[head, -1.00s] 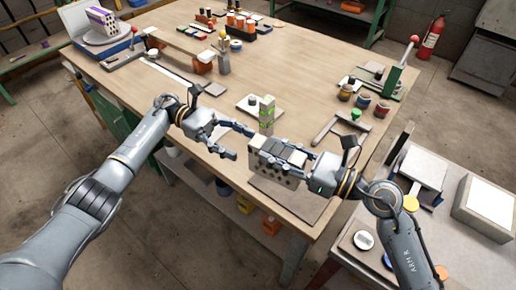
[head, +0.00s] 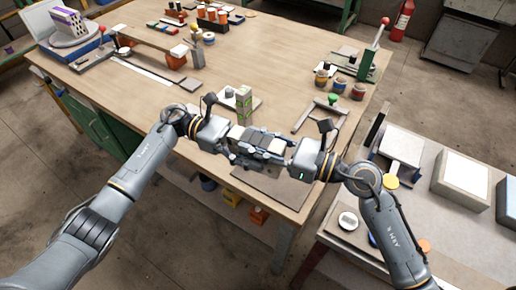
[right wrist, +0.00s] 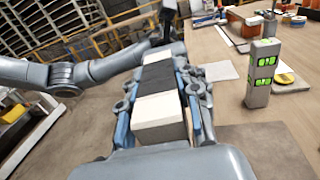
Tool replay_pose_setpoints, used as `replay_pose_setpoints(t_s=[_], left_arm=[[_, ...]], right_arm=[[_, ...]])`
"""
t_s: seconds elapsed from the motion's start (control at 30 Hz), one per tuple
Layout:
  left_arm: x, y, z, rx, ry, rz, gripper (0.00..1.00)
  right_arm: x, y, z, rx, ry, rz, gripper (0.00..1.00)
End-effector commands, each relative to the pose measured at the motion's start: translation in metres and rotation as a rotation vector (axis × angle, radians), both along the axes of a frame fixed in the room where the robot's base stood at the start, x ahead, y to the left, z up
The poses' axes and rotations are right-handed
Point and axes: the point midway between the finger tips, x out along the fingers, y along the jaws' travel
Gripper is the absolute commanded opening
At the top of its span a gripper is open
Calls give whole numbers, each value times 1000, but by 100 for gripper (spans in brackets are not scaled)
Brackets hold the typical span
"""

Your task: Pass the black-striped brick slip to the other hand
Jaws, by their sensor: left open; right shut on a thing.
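The black-striped brick slip (head: 272,146) is held level above the near edge of the table. The fingers overlap in the head view, so I cannot tell whether the left ones touch the slip.
A grey post with green marks (head: 244,104) stands close behind the grippers; it also shows in the right wrist view (right wrist: 262,74). A grey mat (head: 270,187) lies below on the table (head: 150,85). Small pots (head: 339,82) stand to the right. The table's middle-left is mostly clear.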

Motion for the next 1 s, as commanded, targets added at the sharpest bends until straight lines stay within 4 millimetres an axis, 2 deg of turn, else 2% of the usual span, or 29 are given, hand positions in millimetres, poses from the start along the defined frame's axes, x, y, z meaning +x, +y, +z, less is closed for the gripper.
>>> replay_pose_setpoints(t_s=[0.03, 0.3, 0.33, 0.37, 0.4, 0.5, 0.83, 1.0], left_arm=[[0, 0, 0, 0, 0, 0, 59], [0, 0, 0, 0, 0, 0, 4], [0, 0, 0, 0, 0, 0, 0], [0, 0, 0, 0, 0, 0, 0], [0, 0, 1, -1, 0, 0, 0], [0, 0, 1, -1, 0, 0, 0], [0, 0, 1, -2, -1, 0, 0], [0, 0, 1, -2, -1, 0, 0]], right_arm=[[0, 0, 1, 1, -2, 0, 0], [0, 0, 1, 1, -2, 0, 0], [0, 0, 1, 1, -2, 0, 0], [0, 0, 1, 1, -2, 0, 0], [0, 0, 1, 1, -2, 0, 38], [0, 0, 1, 1, 0, 0, 59], [-1, -1, 0, 0, 0, 0, 59], [-9, -18, -1, -4, 2, -1, 59]])
